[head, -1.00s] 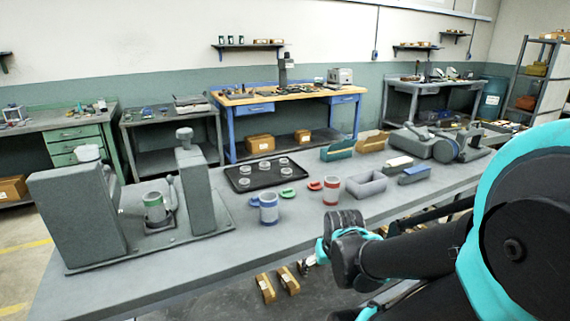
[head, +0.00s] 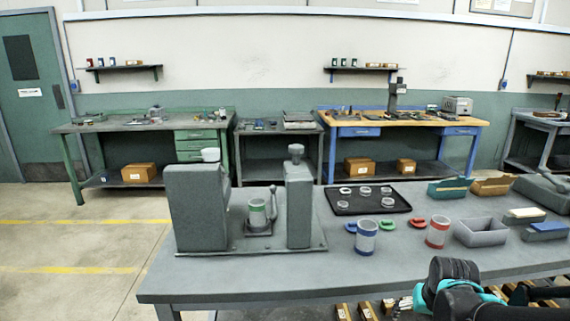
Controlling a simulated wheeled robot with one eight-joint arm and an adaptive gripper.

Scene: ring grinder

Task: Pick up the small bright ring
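Several small pale metal rings lie on a black tray (head: 400,208) on the grey bench. The ring at the tray's back left (head: 345,190) looks a little brighter than the others, but at this size I cannot tell their sizes or finishes apart well. My arm's dark and teal end shows at the lower right, in front of the bench's near edge and well away from the tray. The gripper fingers cannot be made out there, so I cannot see whether they are open or shut.
The front left bench top (head: 210,280) is clear.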

